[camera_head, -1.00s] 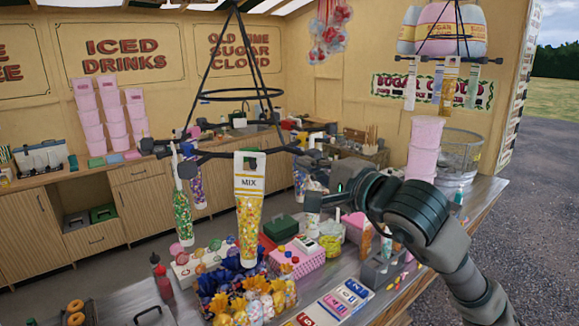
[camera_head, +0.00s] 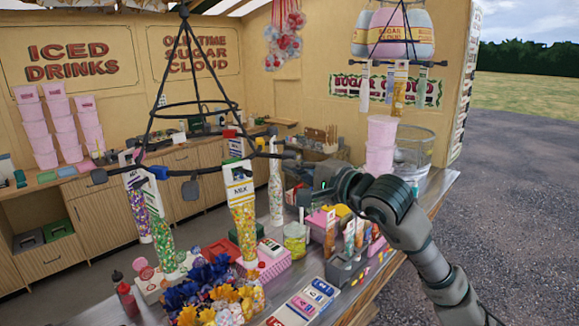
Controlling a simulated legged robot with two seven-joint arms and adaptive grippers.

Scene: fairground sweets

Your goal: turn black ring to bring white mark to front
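The black ring (camera_head: 190,168) hangs by black rods from above, left of centre, with dark tabs on its rim. Several sweet-filled tubes hang from it: a white-labelled one (camera_head: 241,213) at front right, a green one (camera_head: 160,232) at front left, a multicoloured one (camera_head: 138,208) behind that, and a pale one (camera_head: 275,192) at the right. I cannot make out a separate white mark on the ring. My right gripper (camera_head: 318,196) is right of the ring, near the pale tube; contact and finger opening are unclear. My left gripper is out of view.
The counter below holds a pink box (camera_head: 262,268), a tray of blue and yellow wrapped sweets (camera_head: 215,295), a number board (camera_head: 305,302) and red bottles (camera_head: 127,298). Another ring with tubes (camera_head: 396,64) hangs at upper right.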

